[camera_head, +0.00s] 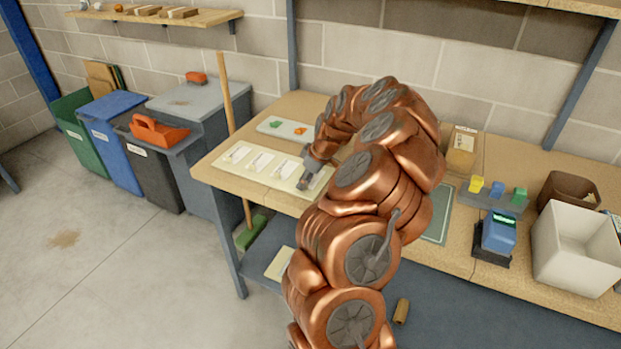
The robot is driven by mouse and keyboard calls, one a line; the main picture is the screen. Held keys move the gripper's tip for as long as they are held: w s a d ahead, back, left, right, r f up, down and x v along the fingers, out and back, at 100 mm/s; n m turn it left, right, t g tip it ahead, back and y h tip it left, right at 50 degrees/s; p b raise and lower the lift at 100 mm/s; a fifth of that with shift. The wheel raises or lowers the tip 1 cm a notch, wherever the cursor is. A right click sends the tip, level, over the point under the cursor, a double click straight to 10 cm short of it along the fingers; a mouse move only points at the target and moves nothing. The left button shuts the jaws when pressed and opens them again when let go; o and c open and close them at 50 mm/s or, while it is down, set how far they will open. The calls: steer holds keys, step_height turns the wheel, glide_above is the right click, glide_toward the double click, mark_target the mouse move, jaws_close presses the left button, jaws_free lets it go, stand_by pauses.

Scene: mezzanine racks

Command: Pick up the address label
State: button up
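A pale board (246,175) lies flat at the left front of the wooden workbench. Three small white labels show on it: one at the left (237,154), one in the middle (260,161) and one at the right (287,169). Their print is too small to read, so I cannot tell which is the address label. My gripper (302,186) points down at the right end of the board, just right of the right-hand label. It is small and partly merged with my arm, so its opening and any contact are unclear. My arm hides the bench behind it.
A light tray (285,128) with green and orange pieces lies behind the board. A broom handle (228,110) stands at the bench's left edge. A blue device (497,236), a white bin (578,248) and a brown box (570,188) stand at the right.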

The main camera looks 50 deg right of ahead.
jaws_close()
stand_by(0.3)
